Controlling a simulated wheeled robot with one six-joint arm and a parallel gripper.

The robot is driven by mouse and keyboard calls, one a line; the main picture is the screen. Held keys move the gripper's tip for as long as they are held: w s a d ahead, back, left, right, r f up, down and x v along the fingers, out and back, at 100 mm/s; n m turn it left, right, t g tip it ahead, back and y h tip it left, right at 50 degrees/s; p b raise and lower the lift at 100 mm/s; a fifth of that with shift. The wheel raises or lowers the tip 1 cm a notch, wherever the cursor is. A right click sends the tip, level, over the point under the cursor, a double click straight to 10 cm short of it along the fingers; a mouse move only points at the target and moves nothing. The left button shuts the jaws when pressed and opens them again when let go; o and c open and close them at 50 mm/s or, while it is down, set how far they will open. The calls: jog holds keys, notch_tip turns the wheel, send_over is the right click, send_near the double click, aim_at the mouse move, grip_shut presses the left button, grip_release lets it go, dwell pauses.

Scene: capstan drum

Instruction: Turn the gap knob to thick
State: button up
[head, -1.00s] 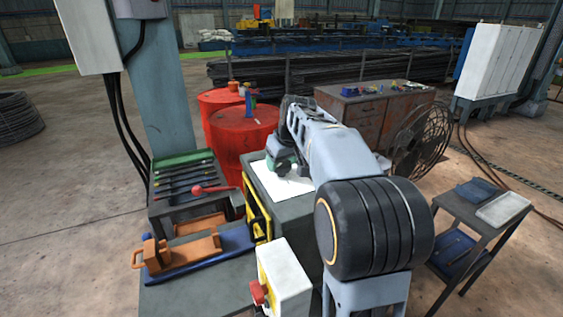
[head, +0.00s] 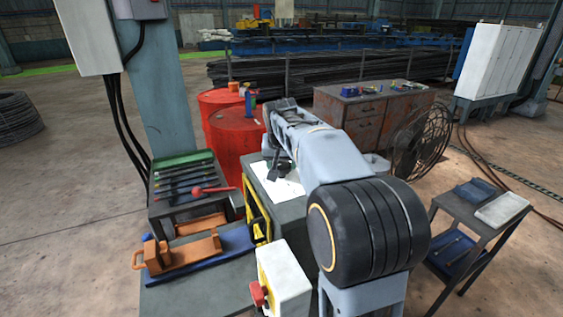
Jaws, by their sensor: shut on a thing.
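My gripper (head: 277,172) is a dark shape at the end of my arm, low over the top of the grey cabinet (head: 292,211). It is shut on the gap knob, which is small and mostly hidden behind my gripper and wrist. I cannot read the knob's setting or any mark for thick. A white sheet or plate (head: 289,188) lies on the cabinet top, beside and under the gripper.
To the left is a rack of tools (head: 182,184) with a red ball-ended lever (head: 199,191). An orange slide (head: 185,250) sits below it. Red drums (head: 238,138) stand behind. A side cart (head: 480,228) is at right.

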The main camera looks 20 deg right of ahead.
dwell(0.4)
jog(key=o, duration=0.9)
jog(key=shift+o, duration=0.2)
jog(key=shift+r, duration=0.1)
jog(key=v, duration=1.3)
jog(key=shift+s+a+r, duration=0.15)
jog(key=shift+s+r, duration=0.05)
jog(key=shift+r, duration=0.1)
